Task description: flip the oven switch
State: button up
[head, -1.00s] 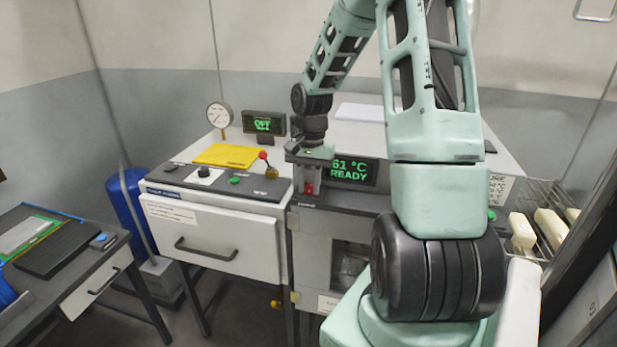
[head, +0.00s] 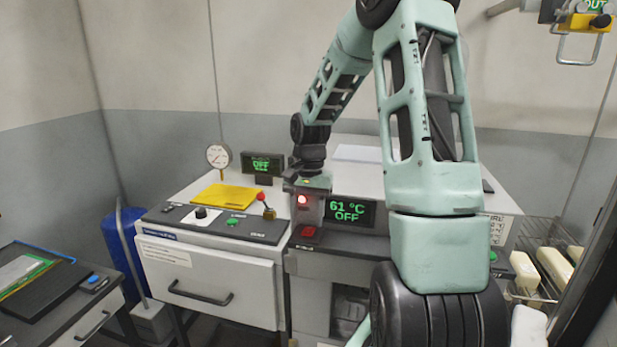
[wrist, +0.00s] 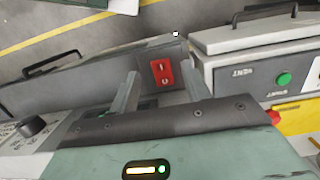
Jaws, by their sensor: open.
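The oven switch is a small red rocker (head: 309,233) on the dark front strip of the oven, below its display. It also shows in the wrist view (wrist: 162,73), with light marks on its face. The oven display (head: 350,211) reads "61 °C OFF" in green. My gripper (head: 310,222) points down just above the switch. In the wrist view its two grey fingers are apart and empty, with the switch between and beyond their tips (wrist: 159,70). I see no clear contact with the switch.
To the left, a bench panel has a black knob (head: 200,213), a green button (head: 232,223) and a red-knobbed lever (head: 264,203). A yellow sheet (head: 222,195) lies behind it. A wire rack (head: 540,280) with pale blocks stands at the right.

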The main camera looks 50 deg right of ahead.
aim_at(309, 229)
notch_tip(309, 229, up, 14)
jog(key=d+b, duration=0.1)
jog(key=b, duration=0.2)
jog(key=shift+w+d+r, duration=0.2)
jog(key=shift+w+d, duration=0.15)
